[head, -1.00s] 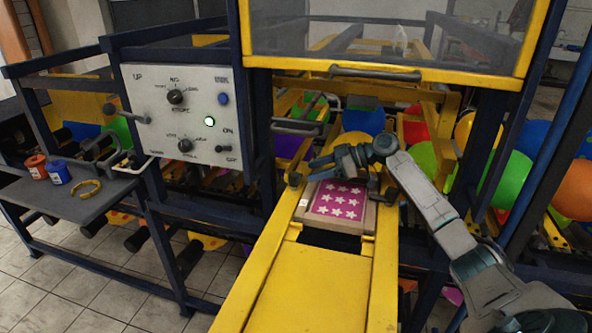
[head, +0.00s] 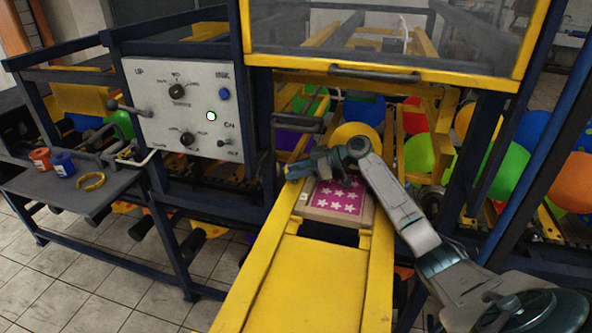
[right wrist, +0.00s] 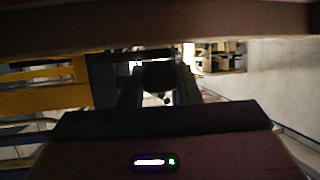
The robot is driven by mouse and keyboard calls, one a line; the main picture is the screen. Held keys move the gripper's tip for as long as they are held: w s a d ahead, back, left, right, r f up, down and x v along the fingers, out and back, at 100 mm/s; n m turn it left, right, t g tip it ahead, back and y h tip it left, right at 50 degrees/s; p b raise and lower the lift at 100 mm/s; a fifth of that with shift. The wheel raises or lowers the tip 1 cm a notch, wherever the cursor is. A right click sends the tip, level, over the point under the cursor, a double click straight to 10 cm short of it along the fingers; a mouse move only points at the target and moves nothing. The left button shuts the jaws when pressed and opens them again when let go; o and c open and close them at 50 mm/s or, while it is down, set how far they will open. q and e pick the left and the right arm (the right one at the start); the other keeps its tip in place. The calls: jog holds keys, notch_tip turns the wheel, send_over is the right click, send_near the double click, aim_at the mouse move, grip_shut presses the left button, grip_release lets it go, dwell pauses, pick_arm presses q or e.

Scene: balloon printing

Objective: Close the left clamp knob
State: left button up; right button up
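My right gripper (head: 296,171) reaches across the yellow frame from the right, its fingertips at the left edge of the printing plate. The left clamp knob cannot be made out clearly there; the gripper covers that spot. In the right wrist view the two fingers (right wrist: 160,88) stand apart, with a dark shape (right wrist: 158,74) between or beyond them; I cannot tell if they touch it. The plate (head: 337,197) is magenta with white stars, in a light brown frame. My left gripper is not in view.
A control panel (head: 183,108) with knobs and a lit button stands to the left. A grey shelf (head: 84,200) holds a red cup (head: 40,158), a blue cup (head: 62,163) and a yellow ring (head: 90,181). Colored balloons lie behind. A yellow-framed screen (head: 390,78) hangs above.

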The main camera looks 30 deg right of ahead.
jog(key=shift+c, duration=0.6)
